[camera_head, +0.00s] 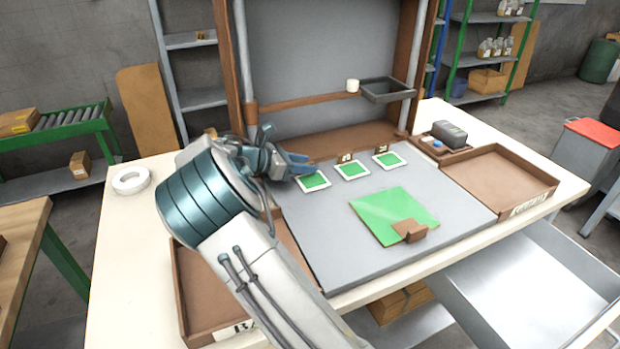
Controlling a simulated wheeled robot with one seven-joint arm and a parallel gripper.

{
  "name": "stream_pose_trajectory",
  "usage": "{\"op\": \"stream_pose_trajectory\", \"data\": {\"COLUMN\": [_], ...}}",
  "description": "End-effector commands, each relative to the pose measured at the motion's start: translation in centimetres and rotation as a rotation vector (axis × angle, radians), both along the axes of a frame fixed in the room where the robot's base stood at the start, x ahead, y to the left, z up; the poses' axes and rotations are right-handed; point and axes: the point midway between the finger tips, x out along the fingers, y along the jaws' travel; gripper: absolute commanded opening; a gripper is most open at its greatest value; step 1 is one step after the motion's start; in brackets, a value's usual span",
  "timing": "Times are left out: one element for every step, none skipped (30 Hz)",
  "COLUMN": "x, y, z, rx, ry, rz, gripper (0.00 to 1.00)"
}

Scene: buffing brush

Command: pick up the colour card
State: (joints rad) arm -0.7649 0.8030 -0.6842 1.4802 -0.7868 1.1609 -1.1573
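Three green cards with white borders lie in a row on the grey work mat (330,230): a left card (314,181), a middle card (351,170) and a right card (389,159). I cannot tell which one the task means. My gripper (303,163) is just behind and above the left card, its blue fingers pointing right. The view does not show clearly whether the fingers are apart or whether anything is between them. Small brown labels stand behind the middle and right cards; the spot behind the left card is hidden by my gripper.
A larger green panel (385,210) lies on the mat with a brown block (410,231) on its front edge. Brown trays stand left (198,300) and right (500,178). A tape roll (131,180) lies at left. A backboard with a shelf (310,100) rises behind.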

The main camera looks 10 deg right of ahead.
Motion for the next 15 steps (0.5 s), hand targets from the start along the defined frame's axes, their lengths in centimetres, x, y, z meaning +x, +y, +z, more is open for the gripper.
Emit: {"op": "stream_pose_trajectory", "data": {"x": [0.1,0.14,0.18,0.2,0.21,0.23,0.22,0.22,0.22,0.22,0.22,0.22,0.22,0.22,0.22], "y": [-0.53,-0.73,-0.92,-0.99,-1.04,-1.05,-1.04,-1.03,-1.02,-1.02,-1.02,-1.02,-1.02,-1.02,-1.02], "z": [-0.26,-0.34,-0.42,-0.45,-0.47,-0.47,-0.46,-0.46,-0.45,-0.45,-0.45,-0.45,-0.44,-0.44,-0.44], "rx": [0.0,0.0,0.0,0.0,0.001,0.001,0.001,0.001,0.001,0.001,0.001,0.001,0.001,0.001,0.001], "ry": [0.0,0.0,0.001,0.001,0.001,0.001,0.001,0.001,0.001,0.0,0.0,0.0,0.0,0.0,0.0], "rz": [-0.001,-0.001,-0.001,-0.001,0.0,0.0,0.0,0.0,0.0,0.0,0.0,0.0,0.0,0.0,0.0], "gripper": [0.35,0.35,0.35,0.35,0.35,0.35,0.35,0.35,0.35,0.35,0.3,0.19,0.1,0.02,0.0]}}
